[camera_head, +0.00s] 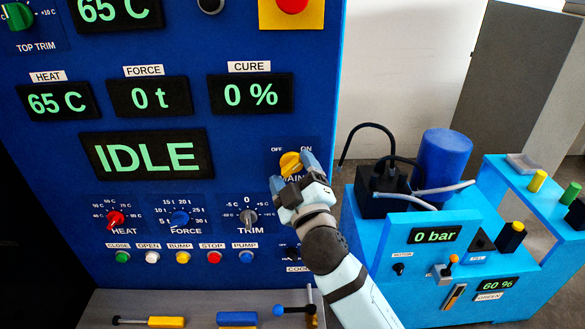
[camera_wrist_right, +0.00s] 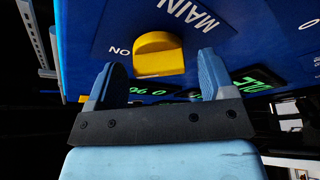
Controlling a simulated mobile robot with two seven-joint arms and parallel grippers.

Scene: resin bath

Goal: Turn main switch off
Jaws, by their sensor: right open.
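The main switch is a yellow rotary knob (camera_head: 290,163) on the blue panel, with OFF at its upper left, ON at its upper right and a partly covered MAIN label below. I cannot tell clearly which mark it points to. My right gripper (camera_head: 291,171) is at the knob, its fingers open on either side of it. In the right wrist view the knob (camera_wrist_right: 158,54) shows between and just beyond the two spread fingertips (camera_wrist_right: 160,62), with gaps on both sides. My left gripper is out of view.
The panel's IDLE display (camera_head: 148,154) is lit. Heat, force and trim knobs and several small push buttons sit left of my right arm. A light-blue unit (camera_head: 430,270) with a 0 bar display stands at right. A grey shelf (camera_head: 100,305) with handles lies below.

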